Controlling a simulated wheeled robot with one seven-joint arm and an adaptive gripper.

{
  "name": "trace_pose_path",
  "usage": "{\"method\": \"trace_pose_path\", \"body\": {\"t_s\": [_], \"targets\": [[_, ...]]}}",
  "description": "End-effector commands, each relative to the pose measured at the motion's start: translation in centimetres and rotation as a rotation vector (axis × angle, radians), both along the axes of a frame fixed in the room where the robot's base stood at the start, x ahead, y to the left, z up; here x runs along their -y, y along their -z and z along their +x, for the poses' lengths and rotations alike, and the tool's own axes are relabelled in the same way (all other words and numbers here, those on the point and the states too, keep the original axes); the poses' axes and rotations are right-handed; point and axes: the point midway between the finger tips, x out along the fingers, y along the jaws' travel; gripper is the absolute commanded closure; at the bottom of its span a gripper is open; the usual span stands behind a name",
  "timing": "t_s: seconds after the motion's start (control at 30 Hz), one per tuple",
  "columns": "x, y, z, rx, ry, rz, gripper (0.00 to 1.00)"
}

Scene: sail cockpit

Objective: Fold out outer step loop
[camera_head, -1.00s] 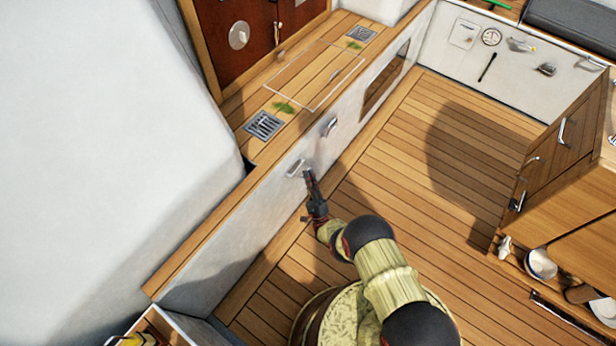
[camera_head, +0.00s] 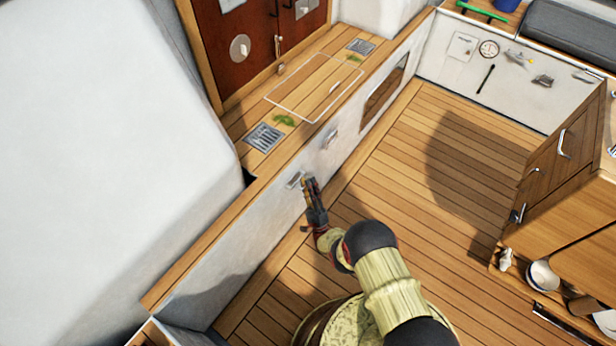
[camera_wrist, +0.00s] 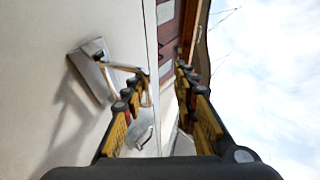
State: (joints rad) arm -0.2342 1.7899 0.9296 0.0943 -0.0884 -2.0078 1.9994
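Two metal step loops are on the white wall. The nearer step loop (camera_head: 293,180) is right by my gripper, and the farther step loop (camera_head: 330,138) lies toward the doors. My gripper (camera_head: 310,182) is beside the nearer loop. In the wrist view, my gripper (camera_wrist: 158,85) is open, with its two fingers apart. One loop (camera_wrist: 95,72) stands out from its plate, its free end right at the left fingertip; whether they touch is unclear. Another loop (camera_wrist: 143,137) shows smaller between the fingers, partly hidden. I cannot tell which loop is the outer one.
A wooden ledge (camera_head: 222,222) tops the white wall. Brown doors (camera_head: 238,40) stand behind it. The plank floor (camera_head: 400,150) is clear to the right. A wooden cabinet (camera_head: 560,165) with metal handles stands at the right, with dishes below.

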Motion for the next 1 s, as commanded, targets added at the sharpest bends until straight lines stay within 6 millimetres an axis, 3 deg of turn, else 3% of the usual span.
{"method": "trace_pose_path", "body": {"t_s": [0.27, 0.7, 1.0], "targets": [[0.2, -3.0, -0.1, 0.005, 0.004, 0.002, 0.76], [0.1, -7.3, 0.0, 0.011, 0.003, 0.005, 0.3], [0.1, -8.0, 0.0, 0.01, 0.001, 0.005, 0.2]]}}
